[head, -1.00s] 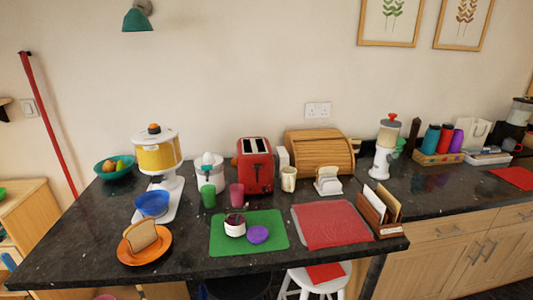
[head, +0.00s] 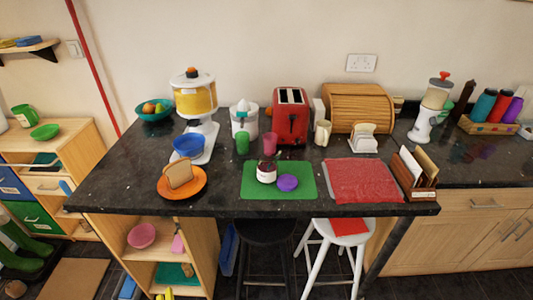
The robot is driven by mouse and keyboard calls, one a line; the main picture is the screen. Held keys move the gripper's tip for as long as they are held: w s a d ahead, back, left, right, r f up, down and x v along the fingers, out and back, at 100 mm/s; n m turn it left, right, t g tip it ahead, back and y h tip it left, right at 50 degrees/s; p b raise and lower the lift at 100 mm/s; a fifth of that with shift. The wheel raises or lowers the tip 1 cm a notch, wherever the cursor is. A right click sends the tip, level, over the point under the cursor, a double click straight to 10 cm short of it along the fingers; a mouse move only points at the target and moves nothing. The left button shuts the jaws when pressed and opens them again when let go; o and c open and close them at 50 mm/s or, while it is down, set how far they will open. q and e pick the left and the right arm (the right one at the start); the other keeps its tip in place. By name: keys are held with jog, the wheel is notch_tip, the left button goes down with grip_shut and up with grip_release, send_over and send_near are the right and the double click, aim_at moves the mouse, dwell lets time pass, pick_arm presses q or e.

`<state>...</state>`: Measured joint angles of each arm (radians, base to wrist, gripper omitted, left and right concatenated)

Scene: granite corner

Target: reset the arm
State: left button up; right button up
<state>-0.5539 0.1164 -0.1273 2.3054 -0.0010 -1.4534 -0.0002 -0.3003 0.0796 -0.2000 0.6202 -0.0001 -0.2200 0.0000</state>
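Neither of my grippers nor my arms shows in the head view. The dark granite counter (head: 120,184) fills the middle. A small white jar (head: 266,173) with dark red contents stands on a green mat (head: 307,174). A purple lid (head: 288,183) lies on the mat beside the jar. A red mat (head: 362,180) lies to the right, next to a wooden holder (head: 413,180) with cards or envelopes.
A blue bowl (head: 188,146) sits under the dispenser. Stools (head: 340,240) stand below the front edge. The counter's left front is clear.

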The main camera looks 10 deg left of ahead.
pick_arm(q)
jog(key=s+d+f+g+h, duration=0.1)
jog(key=s+d+f, duration=0.15)
jog(key=f, duration=1.15)
jog(key=s+d+f+g+h, duration=0.1)
jog(key=s+d+f+h, duration=0.15)
jog(key=f, duration=1.05)
jog(key=s+f+n+g, duration=0.3)
jog(key=s+f, duration=1.5)
jog(key=s, duration=0.2)
jog(key=shift+a, duration=0.25)
jog(key=shift+h, duration=0.25)
